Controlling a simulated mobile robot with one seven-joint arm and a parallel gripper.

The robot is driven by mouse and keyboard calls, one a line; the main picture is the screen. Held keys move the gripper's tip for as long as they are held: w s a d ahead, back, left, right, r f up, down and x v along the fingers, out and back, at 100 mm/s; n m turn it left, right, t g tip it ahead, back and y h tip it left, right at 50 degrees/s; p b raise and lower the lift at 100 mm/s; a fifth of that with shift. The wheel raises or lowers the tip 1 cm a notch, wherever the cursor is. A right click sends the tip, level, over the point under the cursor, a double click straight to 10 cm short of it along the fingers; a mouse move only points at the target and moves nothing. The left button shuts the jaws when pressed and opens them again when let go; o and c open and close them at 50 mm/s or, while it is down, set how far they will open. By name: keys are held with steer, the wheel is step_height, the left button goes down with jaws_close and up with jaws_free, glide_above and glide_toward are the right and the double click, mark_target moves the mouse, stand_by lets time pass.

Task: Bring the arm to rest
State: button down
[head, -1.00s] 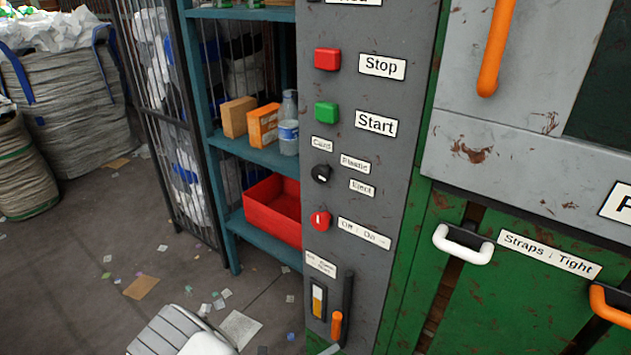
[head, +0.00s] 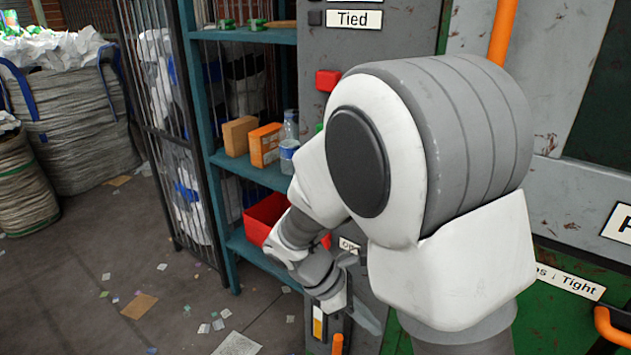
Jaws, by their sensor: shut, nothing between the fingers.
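My arm (head: 440,200), white and grey, is folded up large across the middle and right of the head view. Its thinner wrist links (head: 305,262) reach down in front of the control panel. My gripper (head: 366,312) is small and partly hidden at the end of them, near the lower part of the panel. It looks shut and empty, with nothing seen held in it.
The grey control panel (head: 312,60) has a red button (head: 327,80) and an orange lever (head: 337,343). A teal shelf (head: 245,168) holds boxes, a bottle (head: 289,140) and a red bin (head: 258,222). Litter lies on the open floor (head: 110,245) at left.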

steer(key=s+d+r+m+t+y, duration=0.25)
steer(key=s+r+m+y, duration=0.2)
steer(key=r+m, duration=0.45)
steer(key=s+d+r+m+t+y, duration=0.2)
steer(key=s+r+m+t+y, duration=0.15)
steer(key=s+r+m, duration=0.35)
step_height(320, 180, up, 22)
steer(key=m+p, duration=0.1)
steer(key=p, duration=2)
steer(key=shift+w+a, duration=0.15)
steer(key=shift+w, duration=0.05)
